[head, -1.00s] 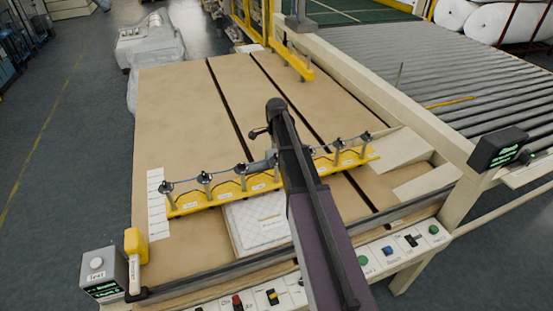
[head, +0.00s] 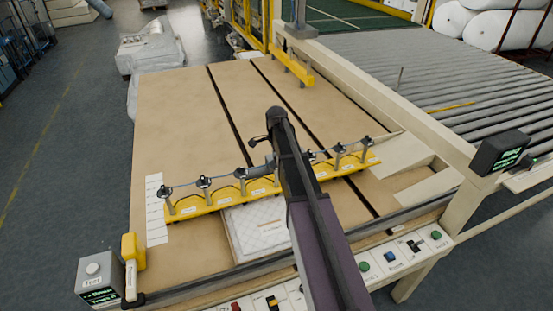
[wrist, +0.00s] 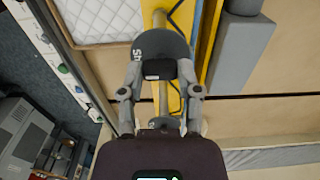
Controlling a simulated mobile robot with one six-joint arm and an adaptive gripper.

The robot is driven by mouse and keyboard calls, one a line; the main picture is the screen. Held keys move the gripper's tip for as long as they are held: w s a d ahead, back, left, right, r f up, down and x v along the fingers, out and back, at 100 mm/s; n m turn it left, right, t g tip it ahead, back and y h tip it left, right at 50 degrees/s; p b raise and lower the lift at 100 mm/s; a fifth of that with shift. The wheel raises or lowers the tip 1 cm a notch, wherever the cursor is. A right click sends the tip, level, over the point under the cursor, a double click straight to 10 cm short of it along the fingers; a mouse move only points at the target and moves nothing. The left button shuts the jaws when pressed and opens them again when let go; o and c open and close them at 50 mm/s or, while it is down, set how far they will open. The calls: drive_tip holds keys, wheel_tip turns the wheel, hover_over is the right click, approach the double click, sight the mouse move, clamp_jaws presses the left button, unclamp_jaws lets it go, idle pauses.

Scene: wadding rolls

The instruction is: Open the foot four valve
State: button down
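A yellow valve rail (head: 204,208) lies across the wooden table, with several posts topped by black valves (head: 204,183) and small labels that I cannot read. My arm hides the middle of the rail in the head view. In the wrist view, a dark round plate (wrist: 160,38) with partly hidden lettering starting "SH" sits at the rail, with a small black block (wrist: 160,70) on it. My gripper (wrist: 161,68) has its two grey fingers apart on either side of this plate. I cannot tell if they touch it. In the head view, part of it (head: 260,171) shows beside my arm.
A quilted white pad (head: 258,228) lies in front of the rail. Buttons and switches (head: 390,257) line the table's front edge. A grey test box (head: 95,278) and a yellow-handled thing (head: 133,252) stand at the front left. A roller conveyor (head: 440,85) lies right.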

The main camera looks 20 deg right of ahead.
drive_tip(key=shift+n, duration=0.4)
drive_tip(key=n, duration=0.8)
drive_tip(key=shift+n, duration=0.3)
drive_tip(key=n, duration=0.4)
drive_tip(key=shift+s+n, duration=0.1)
drive_tip(key=shift+n, duration=2.2)
drive_tip(key=shift+c, duration=1.5)
unclamp_jaws()
